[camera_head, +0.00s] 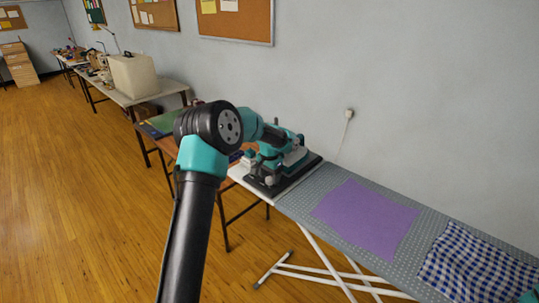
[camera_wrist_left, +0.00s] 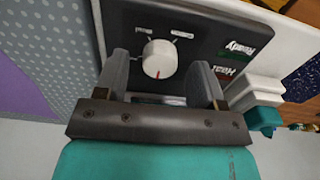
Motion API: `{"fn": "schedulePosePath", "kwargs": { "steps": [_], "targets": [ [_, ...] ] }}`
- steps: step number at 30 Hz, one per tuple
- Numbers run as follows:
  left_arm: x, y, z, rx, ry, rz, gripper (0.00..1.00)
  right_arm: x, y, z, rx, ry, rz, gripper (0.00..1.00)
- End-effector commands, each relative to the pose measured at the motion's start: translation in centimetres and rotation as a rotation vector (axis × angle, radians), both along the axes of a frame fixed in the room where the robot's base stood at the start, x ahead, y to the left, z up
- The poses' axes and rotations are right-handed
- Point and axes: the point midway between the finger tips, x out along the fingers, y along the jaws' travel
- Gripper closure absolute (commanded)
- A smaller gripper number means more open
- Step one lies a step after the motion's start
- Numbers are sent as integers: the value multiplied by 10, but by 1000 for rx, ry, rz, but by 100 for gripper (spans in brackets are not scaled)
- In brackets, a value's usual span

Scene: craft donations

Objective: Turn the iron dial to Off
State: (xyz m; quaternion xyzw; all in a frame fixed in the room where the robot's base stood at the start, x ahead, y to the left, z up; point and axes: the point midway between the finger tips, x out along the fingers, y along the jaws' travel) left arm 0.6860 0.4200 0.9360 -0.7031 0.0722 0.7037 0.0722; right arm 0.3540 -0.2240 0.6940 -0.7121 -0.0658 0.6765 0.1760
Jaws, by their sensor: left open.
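The dial (camera_wrist_left: 158,60) is a round white knob with a red mark, on a dark panel (camera_wrist_left: 205,18) with "Ready" and "Heat" labels. In the wrist view its red mark points down toward my gripper; small white markings above it are too small to read surely. My left gripper (camera_wrist_left: 161,68) is open, one finger on each side of the dial, with gaps visible. In the head view the dark iron station (camera_head: 318,160) sits at the left end of the ironing board, partly hidden by my left gripper (camera_head: 268,178).
The grey dotted ironing board (camera_head: 300,207) carries a purple cloth (camera_head: 367,217) and a blue checked cloth (camera_head: 475,262). A wall socket (camera_head: 349,113) with a cord is behind it. Tables with a beige box (camera_head: 134,76) stand at left. Wooden floor is clear at front left.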

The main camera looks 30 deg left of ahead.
Motion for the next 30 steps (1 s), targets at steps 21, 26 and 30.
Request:
{"fn": "schedulePosePath", "kwargs": {
  "steps": [21,26,30],
  "targets": [
    [1,0,131,1,-5,1,37,0,0,0,0,0,0,57],
    [1,0,153,0,-3,0,37,0,0,0,0,0,0,57],
    [0,0,163,0,-2,0,37,0,0,0,0,0,0,57]
  ]
}}
